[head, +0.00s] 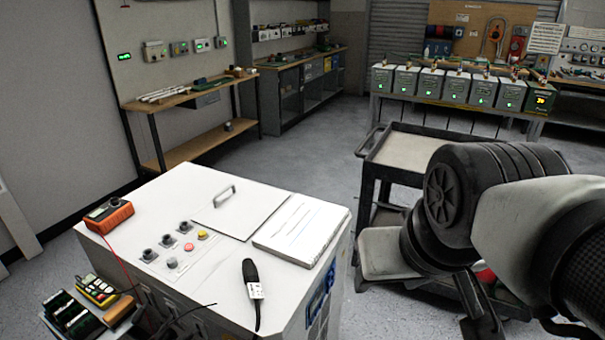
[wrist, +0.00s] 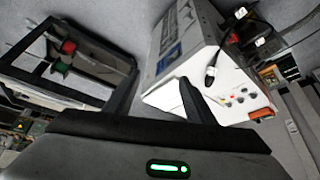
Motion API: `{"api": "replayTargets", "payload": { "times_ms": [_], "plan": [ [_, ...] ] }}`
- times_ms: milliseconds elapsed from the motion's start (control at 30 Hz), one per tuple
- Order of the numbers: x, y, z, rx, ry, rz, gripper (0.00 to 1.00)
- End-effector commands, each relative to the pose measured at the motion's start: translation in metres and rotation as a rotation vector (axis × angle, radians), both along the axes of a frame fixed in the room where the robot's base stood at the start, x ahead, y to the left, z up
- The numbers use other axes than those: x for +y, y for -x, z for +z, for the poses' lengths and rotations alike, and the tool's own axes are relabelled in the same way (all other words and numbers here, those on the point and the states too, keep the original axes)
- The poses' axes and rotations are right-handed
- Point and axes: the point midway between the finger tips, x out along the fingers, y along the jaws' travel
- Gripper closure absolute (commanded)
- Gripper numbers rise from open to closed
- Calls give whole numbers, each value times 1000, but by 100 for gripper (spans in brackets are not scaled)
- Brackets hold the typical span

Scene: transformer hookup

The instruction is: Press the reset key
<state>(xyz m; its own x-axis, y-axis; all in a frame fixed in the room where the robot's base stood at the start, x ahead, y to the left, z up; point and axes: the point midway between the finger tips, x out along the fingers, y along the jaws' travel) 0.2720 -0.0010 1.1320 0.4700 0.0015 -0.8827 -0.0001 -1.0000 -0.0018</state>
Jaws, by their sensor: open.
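A white cabinet (head: 165,200) stands at the front left with a small key panel on its top. The panel holds several black knobs (head: 167,241), a red key (head: 189,247), a yellow key (head: 203,235) and a grey key (head: 172,263). Their labels are too small to read, so I cannot tell which is the reset key. The keys also show small in the wrist view, right of centre, with the red one (wrist: 240,100) visible. My gripper (wrist: 160,78) is open and empty, well apart from the panel. In the head view my arm hangs at the right, away from the cabinet.
On the cabinet lie a black handheld plug (head: 252,280), a paper booklet (head: 302,229), a handled lid (head: 240,205) and an orange meter (head: 109,215). A dark cart (head: 405,150) stands right of the cabinet, near my arm. Floor behind is clear.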

Motion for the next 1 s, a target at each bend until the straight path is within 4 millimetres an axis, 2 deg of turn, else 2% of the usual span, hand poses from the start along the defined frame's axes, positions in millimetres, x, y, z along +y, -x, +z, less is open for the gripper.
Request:
{"api": "replayTargets", "payload": {
  "times_ms": [167, 400, 467, 1000],
  "plan": [
    [0, 0, 0, -1, 0, 0, 52],
    [0, 0, 0, 0, 0, 0, 92],
    [0, 0, 0, 0, 0, 0, 100],
    [0, 0, 0, 0, 0, 0, 100]
  ]
}}
